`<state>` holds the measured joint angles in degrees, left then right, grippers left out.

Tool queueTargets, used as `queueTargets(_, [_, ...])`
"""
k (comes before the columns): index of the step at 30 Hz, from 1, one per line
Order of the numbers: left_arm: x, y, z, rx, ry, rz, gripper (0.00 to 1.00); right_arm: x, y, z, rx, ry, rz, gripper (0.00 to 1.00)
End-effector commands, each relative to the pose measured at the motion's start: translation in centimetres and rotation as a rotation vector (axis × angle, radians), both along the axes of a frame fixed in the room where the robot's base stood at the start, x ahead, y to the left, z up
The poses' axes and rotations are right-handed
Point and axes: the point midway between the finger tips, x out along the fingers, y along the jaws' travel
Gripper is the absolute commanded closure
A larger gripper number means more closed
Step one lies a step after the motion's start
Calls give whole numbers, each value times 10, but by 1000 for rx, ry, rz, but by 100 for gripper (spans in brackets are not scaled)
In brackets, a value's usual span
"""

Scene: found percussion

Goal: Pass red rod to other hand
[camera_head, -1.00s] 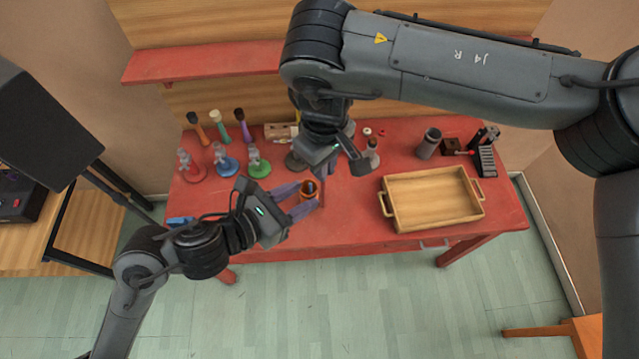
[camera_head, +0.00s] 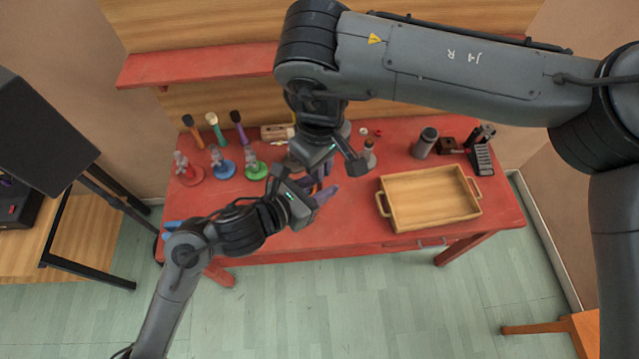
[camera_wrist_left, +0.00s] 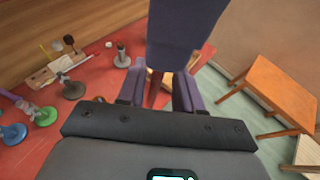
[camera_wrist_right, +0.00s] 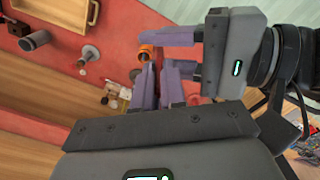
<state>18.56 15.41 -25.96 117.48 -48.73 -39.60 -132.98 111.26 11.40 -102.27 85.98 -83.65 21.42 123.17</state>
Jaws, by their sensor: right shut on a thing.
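My right gripper (camera_wrist_right: 159,85) is shut on the red rod (camera_wrist_right: 158,62), which sits between its purple fingers and is mostly hidden. The rod also shows as a dark red upright piece in the left wrist view (camera_wrist_left: 153,92). My left gripper (camera_wrist_left: 158,92) is open, its two fingers standing on either side of the rod with gaps. A large purple finger of my right gripper fills the top of that view. In the head view my left gripper (camera_head: 328,190) and right gripper (camera_head: 322,172) meet above the table, and the rod is largely hidden by them.
The red table (camera_head: 290,238) holds a wooden tray (camera_head: 430,200) at right and a dark cylinder (camera_head: 424,143) behind it. Coloured stands, such as a blue one (camera_head: 222,169), are at left. An orange cup-like thing (camera_wrist_right: 146,51) lies close to the grippers.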

Motion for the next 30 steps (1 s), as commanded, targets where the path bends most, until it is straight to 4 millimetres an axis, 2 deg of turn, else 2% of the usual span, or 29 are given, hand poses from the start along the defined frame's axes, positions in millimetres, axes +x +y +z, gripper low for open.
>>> queueTargets(1, [0,0,0,0,0,0,74,0,0,0,0,0,0,100])
queueTargets(6, [0,0,0,0,0,-1,100,0,0,0,1,-1,0,100])
queueTargets(10, [-1,-1,0,-1,0,-3,100,1,0,0,1,-2,0,100])
queueTargets(11, [-1,-1,0,0,-1,-4,100,1,0,0,2,-2,0,87])
queueTargets(16, [-1,0,0,-1,-1,-2,100,1,0,0,1,-2,0,60])
queueTargets(25, [0,0,0,0,0,0,100,0,0,1,1,-1,0,60])
queueTargets(30, [0,0,0,0,0,0,100,1,0,11,0,-3,0,60])
